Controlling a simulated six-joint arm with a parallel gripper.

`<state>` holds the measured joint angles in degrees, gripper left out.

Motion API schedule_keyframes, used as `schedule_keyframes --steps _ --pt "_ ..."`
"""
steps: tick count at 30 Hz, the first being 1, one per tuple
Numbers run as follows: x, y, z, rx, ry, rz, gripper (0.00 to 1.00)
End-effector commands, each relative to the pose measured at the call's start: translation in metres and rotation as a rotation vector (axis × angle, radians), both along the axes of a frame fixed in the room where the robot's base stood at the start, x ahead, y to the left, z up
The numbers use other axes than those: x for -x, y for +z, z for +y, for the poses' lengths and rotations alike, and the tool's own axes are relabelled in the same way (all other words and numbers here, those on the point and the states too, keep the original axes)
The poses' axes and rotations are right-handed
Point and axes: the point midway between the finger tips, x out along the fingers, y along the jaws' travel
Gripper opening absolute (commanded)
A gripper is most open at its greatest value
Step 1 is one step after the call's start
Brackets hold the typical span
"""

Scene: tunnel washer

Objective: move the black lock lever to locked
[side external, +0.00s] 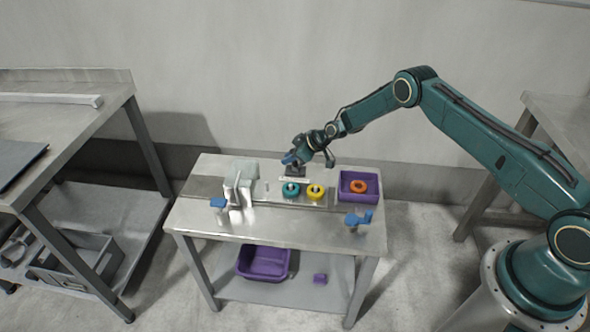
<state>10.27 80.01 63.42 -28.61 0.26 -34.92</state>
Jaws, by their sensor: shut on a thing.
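My gripper (290,160) is over the back middle of the metal table, pointing down and to the left, with blue at its end. It is shut on a small dark part, which looks like the black lock lever (297,170). The lever is small and partly hidden by the gripper; I cannot tell its exact angle. It sits just behind a light strip on the fixture plate, near a teal ring (291,190) and a yellow ring (315,192).
A white-grey machine block (239,188) stands left of the rings. A purple bin (345,196) with an orange ring (359,187) is at the right. Blue clamps (218,203) (358,220) sit near the front.

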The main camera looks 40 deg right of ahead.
Motion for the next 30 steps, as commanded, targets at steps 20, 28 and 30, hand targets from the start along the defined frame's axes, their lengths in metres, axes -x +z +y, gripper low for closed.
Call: schedule_keyframes --steps 20,28,30 --pt "0.0077 0.0049 -0.0081 -0.190 0.001 -0.193 0.00" --pt "0.0075 0.0050 -0.0079 -0.189 0.002 -0.194 0.00" --pt "0.0075 0.0050 -0.0079 -0.189 0.002 -0.194 0.27"
